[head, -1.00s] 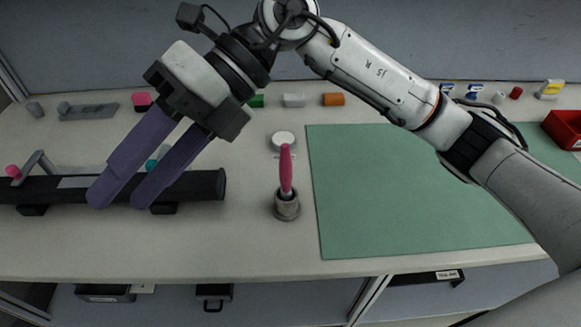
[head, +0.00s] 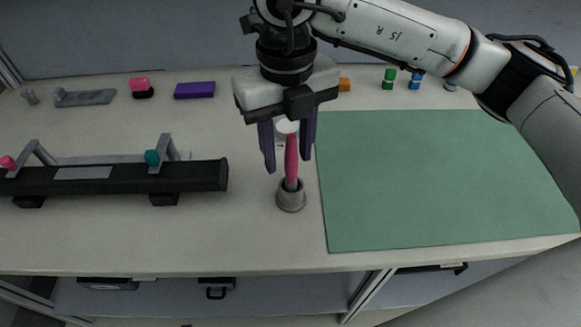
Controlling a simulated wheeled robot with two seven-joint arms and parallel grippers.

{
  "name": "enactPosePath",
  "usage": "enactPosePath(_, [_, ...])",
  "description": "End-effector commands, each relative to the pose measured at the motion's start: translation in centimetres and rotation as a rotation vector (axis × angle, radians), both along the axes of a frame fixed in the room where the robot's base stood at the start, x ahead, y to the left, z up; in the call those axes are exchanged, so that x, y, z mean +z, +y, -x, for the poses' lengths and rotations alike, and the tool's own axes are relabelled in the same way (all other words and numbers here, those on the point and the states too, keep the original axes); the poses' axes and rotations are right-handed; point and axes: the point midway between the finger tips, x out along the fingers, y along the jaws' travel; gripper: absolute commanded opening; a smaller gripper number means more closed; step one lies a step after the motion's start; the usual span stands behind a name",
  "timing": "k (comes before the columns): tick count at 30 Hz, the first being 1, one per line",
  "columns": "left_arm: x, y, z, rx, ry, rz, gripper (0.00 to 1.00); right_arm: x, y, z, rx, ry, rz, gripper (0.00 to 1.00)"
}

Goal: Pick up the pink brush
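The pink brush (head: 291,160) stands nearly upright in a small grey round holder (head: 291,197) on the table, left of the green mat. My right gripper (head: 288,165) points down over it with its two purple fingers apart, one on each side of the brush handle in the picture. Neither finger visibly touches the handle. Whether the brush is fully between the fingers in depth, I cannot tell. My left gripper is out of view.
A black bar with clamps (head: 120,178) lies on the left. The green mat (head: 430,180) is clear on the right. A purple block (head: 195,90), a pink-and-black item (head: 141,87) and a grey bracket (head: 85,97) line the back. A white disc (head: 287,126) shows behind the brush.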

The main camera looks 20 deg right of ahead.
Motion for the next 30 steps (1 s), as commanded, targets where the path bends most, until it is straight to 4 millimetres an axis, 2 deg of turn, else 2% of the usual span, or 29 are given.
enactPosePath(4, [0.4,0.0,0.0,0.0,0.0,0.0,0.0,-1.2,-0.2,0.1,0.001,0.002,0.0,0.39])
enactPosePath(12, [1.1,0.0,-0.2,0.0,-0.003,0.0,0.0,-4.9,-0.6,0.1,0.001,0.002,-0.003,0.39])
enactPosePath(21, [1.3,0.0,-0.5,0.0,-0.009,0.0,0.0,-5.4,-0.6,0.0,0.002,-0.001,-0.003,0.39])
enactPosePath(28, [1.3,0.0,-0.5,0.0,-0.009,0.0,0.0,-5.4,-0.6,0.0,0.002,-0.001,-0.004,0.0])
enactPosePath(30, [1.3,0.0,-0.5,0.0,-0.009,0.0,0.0,-5.4,-0.6,0.0,0.002,-0.001,-0.004,0.0])
